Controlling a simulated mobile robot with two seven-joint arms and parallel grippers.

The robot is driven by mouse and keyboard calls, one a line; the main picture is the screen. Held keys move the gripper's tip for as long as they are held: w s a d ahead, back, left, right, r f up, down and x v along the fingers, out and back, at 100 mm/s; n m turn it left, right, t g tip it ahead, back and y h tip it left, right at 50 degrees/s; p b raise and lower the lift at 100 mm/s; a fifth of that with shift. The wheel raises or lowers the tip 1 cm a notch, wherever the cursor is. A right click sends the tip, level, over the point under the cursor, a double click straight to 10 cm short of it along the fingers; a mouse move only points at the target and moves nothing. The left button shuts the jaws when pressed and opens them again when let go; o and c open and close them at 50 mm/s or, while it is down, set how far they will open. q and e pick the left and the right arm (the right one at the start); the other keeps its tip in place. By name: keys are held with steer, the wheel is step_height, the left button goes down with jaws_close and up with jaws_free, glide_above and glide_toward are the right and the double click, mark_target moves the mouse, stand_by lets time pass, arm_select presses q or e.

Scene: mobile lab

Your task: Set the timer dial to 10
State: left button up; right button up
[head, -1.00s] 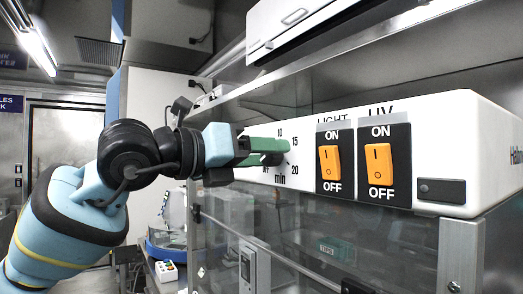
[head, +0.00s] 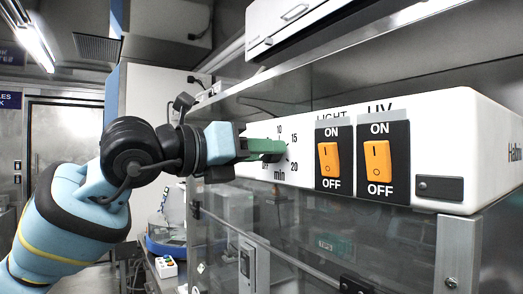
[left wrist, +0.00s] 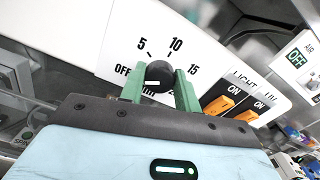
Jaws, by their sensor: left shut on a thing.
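The timer dial is a round black knob; in the left wrist view the dial (left wrist: 159,74) sits below the scale marks OFF, 5, 10 and 15. My left gripper (head: 272,150) is at the white panel (head: 300,118) in the head view, its green fingers hiding most of the dial. In the left wrist view the green fingers of my left gripper (left wrist: 159,86) stand on both sides of the dial and are shut on it. I cannot tell which number the dial points to. My right gripper is not in view.
Right of the dial are the orange LIGHT switch (head: 329,160) and the orange UV switch (head: 378,162) on black plates. Glass panes of the cabinet (head: 300,235) lie below the panel. A small box with coloured buttons (head: 166,267) stands at lower left.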

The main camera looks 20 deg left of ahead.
arm_select(q)
steer(key=m+p, duration=0.4)
steer(key=m, duration=1.9)
steer(key=shift+s+d+f, duration=0.1)
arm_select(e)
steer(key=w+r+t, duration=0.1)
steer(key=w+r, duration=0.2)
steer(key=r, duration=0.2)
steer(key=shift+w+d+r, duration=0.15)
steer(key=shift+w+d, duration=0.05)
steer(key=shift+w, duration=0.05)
arm_select(q)
steer(key=o, duration=1)
